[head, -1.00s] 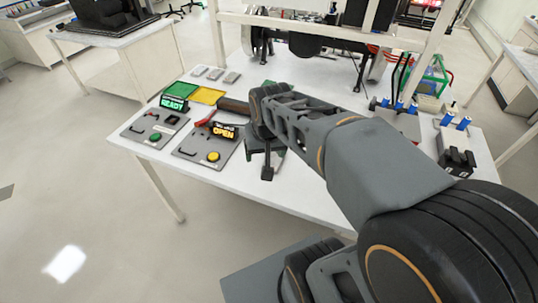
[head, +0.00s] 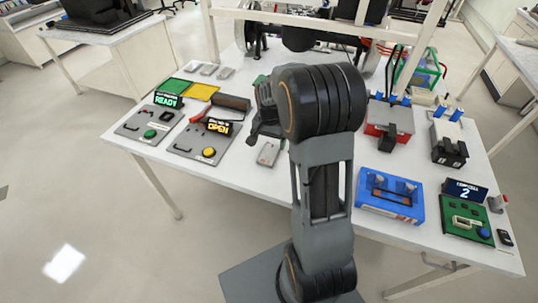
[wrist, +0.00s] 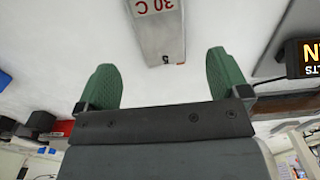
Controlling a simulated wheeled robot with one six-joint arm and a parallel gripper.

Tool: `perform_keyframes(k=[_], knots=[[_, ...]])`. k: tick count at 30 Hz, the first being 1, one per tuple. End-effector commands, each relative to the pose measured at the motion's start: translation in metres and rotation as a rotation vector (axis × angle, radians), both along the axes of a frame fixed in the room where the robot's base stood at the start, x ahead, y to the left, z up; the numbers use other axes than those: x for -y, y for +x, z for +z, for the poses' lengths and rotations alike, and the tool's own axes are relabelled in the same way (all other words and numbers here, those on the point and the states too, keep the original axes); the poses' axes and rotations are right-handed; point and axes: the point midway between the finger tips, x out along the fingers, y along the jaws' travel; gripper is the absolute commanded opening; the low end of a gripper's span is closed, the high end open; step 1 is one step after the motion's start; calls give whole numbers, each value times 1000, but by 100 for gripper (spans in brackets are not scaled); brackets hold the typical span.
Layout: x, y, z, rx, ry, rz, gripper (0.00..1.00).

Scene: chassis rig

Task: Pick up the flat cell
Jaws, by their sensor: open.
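A grey flat cell (head: 268,153) lies on the white table just in front of my gripper (head: 266,135), partly covered by my arm's end in the head view. In the wrist view the flat cell (wrist: 158,28) shows a red "30 C" label and lies beyond the fingertips, between their lines. My gripper (wrist: 161,62) is open, its two green fingers apart with nothing between them. Three similar flat grey pieces (head: 208,69) lie in a row at the table's back left.
Left are two grey panels with READY (head: 168,100) and OPEN (head: 217,126) displays, and green and yellow mats (head: 202,91). Right are a blue device (head: 390,206), a red box (head: 386,128), a black holder (head: 448,152) and a green board (head: 463,225). A white frame stands behind.

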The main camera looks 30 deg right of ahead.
Motion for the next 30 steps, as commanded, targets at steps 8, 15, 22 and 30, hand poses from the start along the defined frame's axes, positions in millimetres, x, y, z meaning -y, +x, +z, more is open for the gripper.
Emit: perform_keyframes(k=[8, 15, 22, 30], knots=[[0, 0, -16, -2, 1, 2, 94], [0, 0, -49, -4, 2, 2, 94], [0, 1, -63, 0, 0, 2, 94], [0, 1, -64, 1, -1, 2, 88]])
